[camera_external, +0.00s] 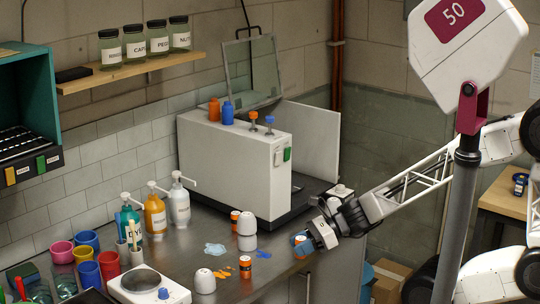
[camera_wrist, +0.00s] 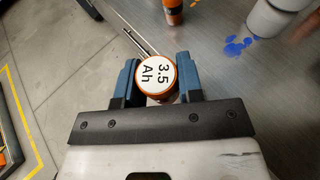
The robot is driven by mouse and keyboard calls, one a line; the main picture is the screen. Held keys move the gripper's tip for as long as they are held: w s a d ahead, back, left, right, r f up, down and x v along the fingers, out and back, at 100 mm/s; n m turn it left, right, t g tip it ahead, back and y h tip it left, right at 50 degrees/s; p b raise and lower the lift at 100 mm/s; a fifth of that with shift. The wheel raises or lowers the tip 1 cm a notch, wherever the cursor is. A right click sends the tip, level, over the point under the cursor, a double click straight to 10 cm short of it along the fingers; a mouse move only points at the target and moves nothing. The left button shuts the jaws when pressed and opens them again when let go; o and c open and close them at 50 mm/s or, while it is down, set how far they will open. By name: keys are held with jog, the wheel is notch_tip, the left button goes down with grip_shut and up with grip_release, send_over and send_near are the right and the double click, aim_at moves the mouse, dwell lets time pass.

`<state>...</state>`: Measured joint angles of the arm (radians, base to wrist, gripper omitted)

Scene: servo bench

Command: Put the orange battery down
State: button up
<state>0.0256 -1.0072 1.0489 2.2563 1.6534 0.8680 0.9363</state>
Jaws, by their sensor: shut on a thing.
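The orange battery (camera_wrist: 158,75), with a white top marked "3.5 Ah", is between the two blue fingers of my gripper (camera_wrist: 157,80) in the wrist view. In the external view my gripper (camera_external: 303,244) is at the right front edge of the metal bench (camera_external: 185,245), and the battery is mostly hidden by the fingers. My gripper is shut on it. I cannot tell whether its bottom touches the bench. Two other orange batteries stand on the bench, one farther back (camera_external: 235,216) and one nearer the front (camera_external: 246,268).
White rounded containers stand left of my gripper (camera_external: 246,240) and nearer the front (camera_external: 205,282). A blue paint splash (camera_external: 262,254) lies between them and my gripper. A white machine (camera_external: 235,165) stands behind. The bench edge and floor (camera_wrist: 45,75) show left in the wrist view.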

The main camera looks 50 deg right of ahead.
jog(key=shift+s+d+f, duration=0.15)
jog(key=shift+s, duration=0.3)
jog(key=shift+w, duration=0.1)
jog(key=w+a, duration=0.1)
jog(key=w, duration=0.4)
jog(key=w+a+f, duration=0.1)
jog(key=w+a, duration=0.1)
jog(key=w, duration=0.3)
jog(key=w+a, duration=0.2)
jog(key=w, duration=0.3)
jog(key=shift+f, duration=0.2)
jog(key=shift+f, duration=0.15)
jog(key=shift+f, duration=1.65)
jog(key=shift+f, duration=0.1)
